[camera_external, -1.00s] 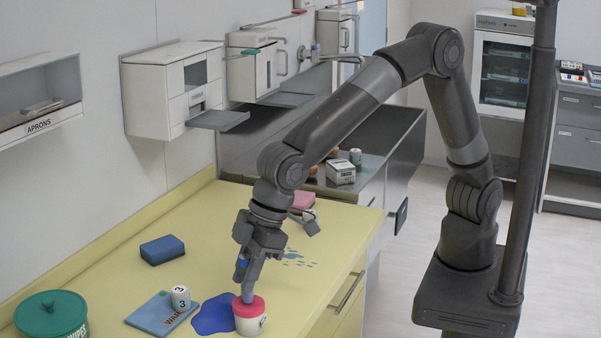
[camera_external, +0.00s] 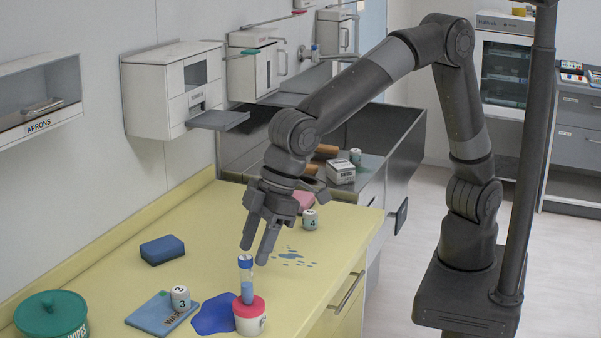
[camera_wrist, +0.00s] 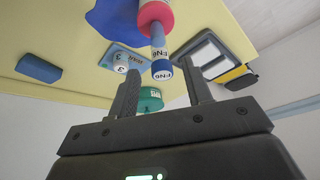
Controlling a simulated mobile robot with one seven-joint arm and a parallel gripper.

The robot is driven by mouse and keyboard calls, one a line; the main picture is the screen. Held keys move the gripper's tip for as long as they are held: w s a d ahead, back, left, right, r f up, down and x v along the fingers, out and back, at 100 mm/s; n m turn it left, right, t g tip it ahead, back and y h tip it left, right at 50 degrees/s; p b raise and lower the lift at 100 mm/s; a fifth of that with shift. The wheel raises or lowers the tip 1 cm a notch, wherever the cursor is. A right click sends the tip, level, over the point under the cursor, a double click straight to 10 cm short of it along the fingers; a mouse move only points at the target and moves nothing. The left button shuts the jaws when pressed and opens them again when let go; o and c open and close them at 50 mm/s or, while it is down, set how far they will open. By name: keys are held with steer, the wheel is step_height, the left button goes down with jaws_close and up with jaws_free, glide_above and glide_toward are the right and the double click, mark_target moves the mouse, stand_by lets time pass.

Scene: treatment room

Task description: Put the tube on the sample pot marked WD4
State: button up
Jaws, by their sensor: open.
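The tube (camera_external: 246,280), blue with a pale label, stands upright on the red lid of a white sample pot (camera_external: 249,326) near the counter's front. In the wrist view the tube (camera_wrist: 159,50) carries the marking FN6, and the pot's red lid (camera_wrist: 154,14) shows at the top. The pot's own marking is not readable. My gripper (camera_external: 255,251) is open just above the tube and does not hold it. In the wrist view my gripper's fingers (camera_wrist: 162,90) stand apart on either side of the tube's end.
A blue sponge (camera_external: 162,249) and a block marked 4 (camera_external: 309,219) stand farther back.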

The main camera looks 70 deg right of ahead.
steer(key=v, duration=0.6)
steer(key=shift+d, duration=0.1)
steer(key=w+d+r+m+t+h, duration=0.1)
steer(key=w+d+r+m, duration=0.15)
steer(key=d, duration=1.25)
steer(key=w+d+r+m+t, duration=0.1)
steer(key=w+d+r+m, duration=0.15)
steer(key=d, duration=1.25)
steer(key=s+d+f+m+h, duration=0.1)
steer(key=s+d+f+m, duration=0.1)
steer(key=s+d, duration=0.4)
steer(key=s+d+f+m+t+h, duration=0.1)
steer(key=s+d+f+m, duration=0.2)
steer(key=d, duration=1.1)
steer(key=s, duration=0.3)
steer(key=shift+m+h, duration=0.3)
steer(key=shift+m, duration=0.1)
steer(key=shift+d+f, duration=0.1)
steer(key=shift+f, duration=0.05)
